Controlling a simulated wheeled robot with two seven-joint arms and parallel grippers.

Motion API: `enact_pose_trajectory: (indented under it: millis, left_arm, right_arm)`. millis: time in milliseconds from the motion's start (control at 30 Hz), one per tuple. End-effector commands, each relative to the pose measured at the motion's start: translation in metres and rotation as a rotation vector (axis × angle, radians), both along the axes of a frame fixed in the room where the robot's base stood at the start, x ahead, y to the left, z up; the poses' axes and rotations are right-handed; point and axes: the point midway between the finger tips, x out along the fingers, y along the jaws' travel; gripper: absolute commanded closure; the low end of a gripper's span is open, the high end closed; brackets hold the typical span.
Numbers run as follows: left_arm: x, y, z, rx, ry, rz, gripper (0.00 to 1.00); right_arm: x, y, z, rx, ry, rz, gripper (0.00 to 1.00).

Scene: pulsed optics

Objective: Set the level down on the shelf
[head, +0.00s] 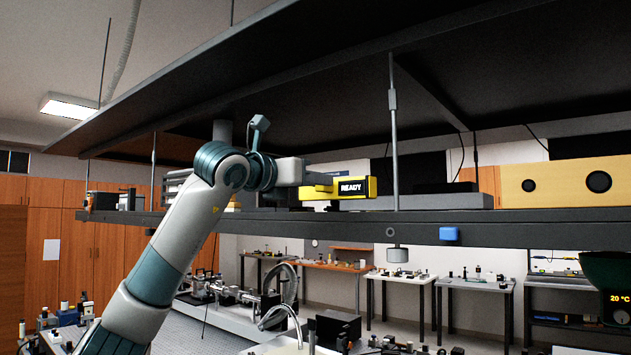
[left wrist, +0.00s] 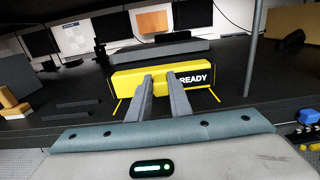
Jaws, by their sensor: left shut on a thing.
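The level is a yellow bar with a black READY label (head: 350,188); it lies across the picture in the left wrist view (left wrist: 128,81). My left gripper (head: 318,186) comes in from the left in the head view and is shut on the level. Its two grey fingers (left wrist: 160,84) reach the level's middle and hide part of it. The level is at the dark shelf (head: 280,219), close to its surface; I cannot tell whether it touches. Thin yellow lines show on the shelf at both ends of the level. My right gripper is not in view.
A grey block (left wrist: 165,53) lies behind the level. A thin upright rod (head: 393,130) stands just right of it. A tan box with round black openings (head: 560,182) is farther right. A dark upper shelf (head: 300,75) hangs overhead. Tan blocks (left wrist: 14,103) are at left.

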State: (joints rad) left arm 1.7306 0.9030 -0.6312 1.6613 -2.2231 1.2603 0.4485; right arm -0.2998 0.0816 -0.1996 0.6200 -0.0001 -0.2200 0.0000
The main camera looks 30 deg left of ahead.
Motion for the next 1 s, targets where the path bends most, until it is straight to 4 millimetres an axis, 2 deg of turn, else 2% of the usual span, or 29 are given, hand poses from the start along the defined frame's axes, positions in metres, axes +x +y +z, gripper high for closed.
enact_pose_trajectory:
  millis: [267,633,1000]
  left_arm:
    - [0.0,0.0,-0.003,0.0,-0.002,0.0,1.0]
    - [0.0,0.0,-0.017,0.0,-0.001,0.0,1.0]
    - [0.0,0.0,-0.018,0.0,-0.001,0.0,1.0]
  right_arm:
    - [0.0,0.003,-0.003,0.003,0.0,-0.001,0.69]
    - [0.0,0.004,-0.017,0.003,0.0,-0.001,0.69]
    - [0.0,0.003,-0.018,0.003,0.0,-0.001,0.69]
